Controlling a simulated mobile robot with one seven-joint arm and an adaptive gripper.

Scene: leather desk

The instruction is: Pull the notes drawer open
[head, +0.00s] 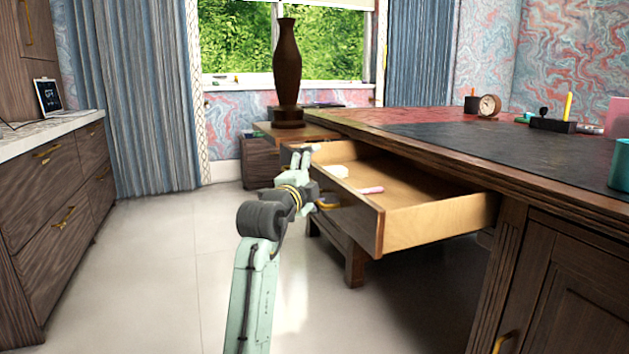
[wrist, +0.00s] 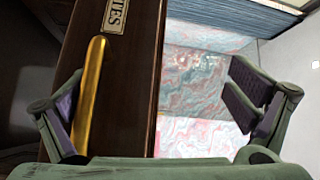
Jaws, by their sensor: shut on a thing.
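The notes drawer (head: 437,217) stands well out from the desk, its pale wooden inside showing in the head view. Its dark front (wrist: 130,95) fills the left middle of the wrist view, with a label whose visible letters read "TES". A gold bar handle (wrist: 90,95) is fixed to this front; part of it also shows in the head view (head: 327,205).
A pink item (head: 370,190) and a white item (head: 335,171) lie in the drawer. A dark vase (head: 287,70) stands behind it. The desk's side cabinet (head: 580,300) is at right, a drawer cabinet (head: 60,200) at left. The floor (head: 170,270) between is clear.

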